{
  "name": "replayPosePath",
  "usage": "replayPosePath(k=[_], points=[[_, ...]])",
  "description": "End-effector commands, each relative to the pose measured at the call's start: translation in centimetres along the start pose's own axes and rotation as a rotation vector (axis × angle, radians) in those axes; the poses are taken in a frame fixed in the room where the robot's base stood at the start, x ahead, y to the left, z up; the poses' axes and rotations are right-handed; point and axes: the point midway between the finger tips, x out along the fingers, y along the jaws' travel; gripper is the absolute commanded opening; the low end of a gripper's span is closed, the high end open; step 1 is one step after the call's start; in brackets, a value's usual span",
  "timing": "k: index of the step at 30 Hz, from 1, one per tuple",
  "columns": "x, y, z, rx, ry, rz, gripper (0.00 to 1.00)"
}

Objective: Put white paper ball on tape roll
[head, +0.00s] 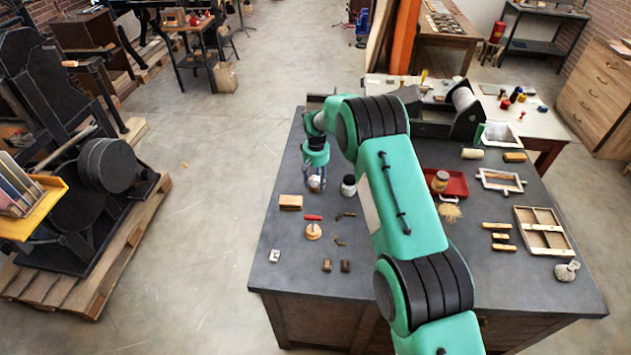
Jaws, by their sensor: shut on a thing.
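My gripper (316,184) points down over the left part of the dark table. It is shut on a small whitish ball, the white paper ball (315,183), which is partly covered by the fingers. A small round tan thing (313,232) lies on the table in front of my gripper, on the near side. It may be the tape roll, but it is too small to tell for sure. The ball is apart from it.
A white jar with a dark top (349,186) stands close to the right of my gripper. A wooden block (291,202) is to its left, and a red piece (313,217) lies nearer. Small blocks (327,265) are near the front edge.

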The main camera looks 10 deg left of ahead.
Motion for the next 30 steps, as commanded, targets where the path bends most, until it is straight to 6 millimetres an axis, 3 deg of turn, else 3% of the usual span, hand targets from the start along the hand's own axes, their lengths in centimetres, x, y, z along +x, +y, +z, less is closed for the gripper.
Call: replayPosePath(k=[3, 4, 6, 20, 30], points=[[0.4, 0.0, 0.0, 0.000, 0.000, 0.000, 0.34], [0.3, 0.0, 0.0, 0.000, 0.000, 0.000, 0.49], [0.2, 0.0, 0.0, 0.000, 0.000, 0.000, 0.62], [-0.2, 0.0, 0.0, 0.000, 0.000, 0.000, 0.62], [-3.9, 0.0, -0.1, 0.000, 0.003, 0.000, 0.62]])
